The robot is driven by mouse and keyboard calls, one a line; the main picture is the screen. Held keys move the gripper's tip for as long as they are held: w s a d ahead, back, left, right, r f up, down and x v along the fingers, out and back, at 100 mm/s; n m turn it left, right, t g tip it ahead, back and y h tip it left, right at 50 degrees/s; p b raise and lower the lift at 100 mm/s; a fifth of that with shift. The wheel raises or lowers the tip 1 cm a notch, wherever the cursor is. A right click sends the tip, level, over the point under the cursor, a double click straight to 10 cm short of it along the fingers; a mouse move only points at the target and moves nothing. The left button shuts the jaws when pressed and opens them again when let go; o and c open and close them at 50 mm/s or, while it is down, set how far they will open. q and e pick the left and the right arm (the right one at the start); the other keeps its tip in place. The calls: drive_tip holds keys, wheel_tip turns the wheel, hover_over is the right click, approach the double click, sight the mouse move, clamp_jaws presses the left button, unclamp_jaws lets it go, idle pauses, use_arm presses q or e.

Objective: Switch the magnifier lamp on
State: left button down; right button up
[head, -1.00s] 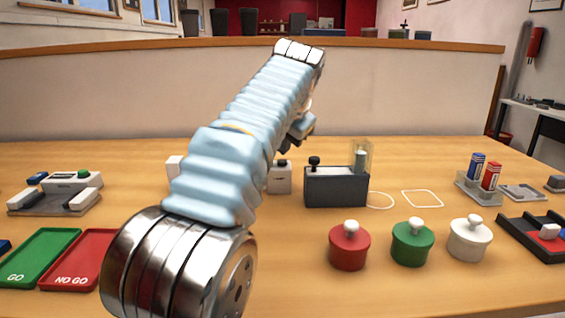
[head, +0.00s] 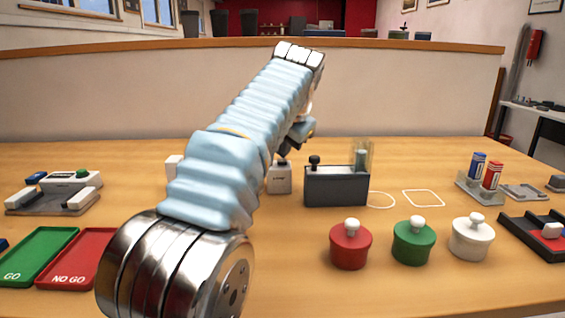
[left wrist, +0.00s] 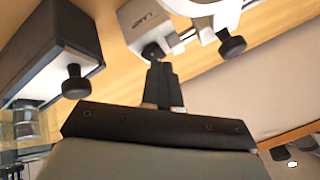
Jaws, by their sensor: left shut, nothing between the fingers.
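A small white box (head: 279,181), with a label that seems to read LAMP, stands behind the middle of the table. It also shows in the left wrist view (left wrist: 145,22), with a dark knob or switch (left wrist: 152,51) on it. My left gripper (left wrist: 160,72) is shut and empty, its fingertips close to that switch; I cannot tell whether they touch. In the head view the gripper (head: 286,150) is partly hidden by my arm, just above the box. A white ring-shaped part (left wrist: 222,14), perhaps of the magnifier, has a black knob (left wrist: 231,42). My right gripper is out of view.
A dark box (head: 336,186) with a black knob stands just right of the white box. Red (head: 350,248), green (head: 413,245) and white (head: 471,240) lidded pots stand in front. GO (head: 40,255) and NO GO (head: 82,260) trays lie left.

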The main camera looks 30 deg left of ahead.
sight(283, 161)
use_arm(q)
drive_tip(key=shift+f+b, duration=0.3)
drive_tip(key=shift+b, duration=0.05)
idle(0.6)
drive_tip(key=shift+r+p, duration=0.75)
drive_tip(key=shift+p, duration=0.05)
drive_tip(key=r+p, duration=0.3)
drive_tip(key=shift+w+a+r, duration=0.1)
drive_tip(key=shift+w+a, duration=0.05)
drive_tip(key=shift+w, duration=0.1)
drive_tip(key=shift+a+r+b, duration=0.1)
drive_tip(key=shift+r+b, duration=0.1)
drive_tip(key=shift+b, duration=0.1)
drive_tip(key=shift+w+r, duration=0.15)
drive_tip(key=shift+r, duration=0.5)
